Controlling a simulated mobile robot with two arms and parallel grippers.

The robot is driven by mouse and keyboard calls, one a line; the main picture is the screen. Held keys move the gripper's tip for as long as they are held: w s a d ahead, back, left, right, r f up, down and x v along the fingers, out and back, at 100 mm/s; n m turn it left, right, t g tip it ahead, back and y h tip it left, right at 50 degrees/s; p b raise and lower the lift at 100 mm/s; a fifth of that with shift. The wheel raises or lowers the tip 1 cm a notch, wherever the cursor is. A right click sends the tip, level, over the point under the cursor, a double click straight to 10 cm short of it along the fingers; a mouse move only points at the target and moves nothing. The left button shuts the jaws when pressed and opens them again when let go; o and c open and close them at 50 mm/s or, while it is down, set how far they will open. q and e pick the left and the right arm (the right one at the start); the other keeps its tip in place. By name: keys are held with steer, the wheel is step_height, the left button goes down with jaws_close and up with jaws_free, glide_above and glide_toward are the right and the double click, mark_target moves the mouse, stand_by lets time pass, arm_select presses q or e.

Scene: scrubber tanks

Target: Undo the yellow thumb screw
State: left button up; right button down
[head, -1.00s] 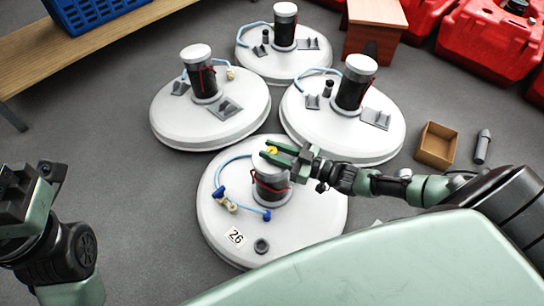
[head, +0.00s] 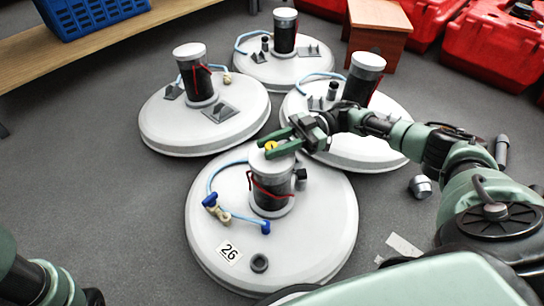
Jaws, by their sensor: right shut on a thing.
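The yellow thumb screw (head: 271,146) sits at the top of the dark canister (head: 268,188) with a grey cap, on the white round tank (head: 325,235) labelled 26. My right gripper (head: 271,148) reaches in from the right, shut on the yellow thumb screw, with its green fingers either side of it. The fingers hide part of the screw and cap. A red band wraps the canister. My left arm shows only in part at the lower left; its gripper is out of view.
Three similar white tanks (head: 165,125) stand behind. A blue hose (head: 212,178) with blue and tan fittings lies on tank 26. A grey cylindrical part (head: 420,186) lies on the floor at right. A wooden stool (head: 374,20), red containers (head: 490,45) and a blue crate (head: 90,15) are behind.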

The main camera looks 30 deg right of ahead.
steer(key=n+g+b, duration=0.1)
steer(key=g+b, duration=0.1)
steer(key=g, duration=0.1)
steer(key=n+g+b, duration=0.1)
steer(key=shift+a+f+n+h+b, duration=0.1)
steer(key=shift+f+n+h+b, duration=0.2)
steer(key=shift+f+b, duration=0.05)
steer(key=shift+r+n+g+b, duration=0.15)
steer(key=shift+n+g+b, duration=0.5)
steer(key=shift+g, duration=0.25)
steer(key=shift+s, duration=0.1)
steer(key=c, duration=1.1)
jaws_free()
steer(key=shift+r, duration=0.1)
